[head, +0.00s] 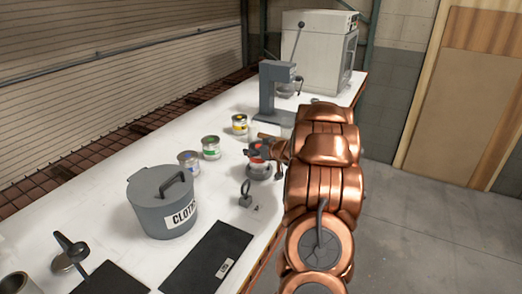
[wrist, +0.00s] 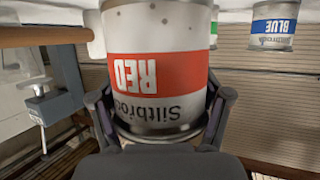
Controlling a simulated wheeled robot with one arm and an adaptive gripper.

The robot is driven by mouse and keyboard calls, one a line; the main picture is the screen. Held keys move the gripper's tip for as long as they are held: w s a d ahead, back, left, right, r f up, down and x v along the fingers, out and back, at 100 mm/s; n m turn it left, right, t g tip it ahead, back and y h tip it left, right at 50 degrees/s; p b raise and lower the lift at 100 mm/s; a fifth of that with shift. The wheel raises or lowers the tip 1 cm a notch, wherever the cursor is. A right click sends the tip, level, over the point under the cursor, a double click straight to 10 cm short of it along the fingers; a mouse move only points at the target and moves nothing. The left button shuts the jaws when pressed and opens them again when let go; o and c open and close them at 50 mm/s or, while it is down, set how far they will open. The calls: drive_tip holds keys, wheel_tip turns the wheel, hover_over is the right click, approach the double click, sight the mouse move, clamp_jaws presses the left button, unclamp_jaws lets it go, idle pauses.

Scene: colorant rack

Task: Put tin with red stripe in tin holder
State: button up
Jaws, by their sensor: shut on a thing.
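The tin with the red stripe (wrist: 155,72) fills the middle of the wrist view, its RED lettering upside down. My gripper (wrist: 162,100) is shut on it, one finger on each side. In the head view my gripper (head: 265,148) covers much of the tin, and a bit of red (head: 256,154) shows. A round grey piece (head: 261,174), which looks like the tin holder, is on the table right below the tin. I cannot tell whether the tin is seated in it or just above it.
Blue (head: 189,163), green (head: 211,148) and yellow (head: 240,124) tins stand to the left and behind. A lidded grey cloths bin (head: 162,205), a small weight-like block (head: 245,198) and a dark mat (head: 207,257) are nearer. A grey press (head: 270,95) stands behind.

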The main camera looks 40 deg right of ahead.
drive_tip(key=shift+f+p, duration=0.3)
drive_tip(key=shift+f, duration=1.45)
drive_tip(key=o, duration=1.8)
drive_tip(key=b+v, duration=0.2)
drive_tip(key=v, duration=1)
drive_tip(key=shift+r, duration=0.1)
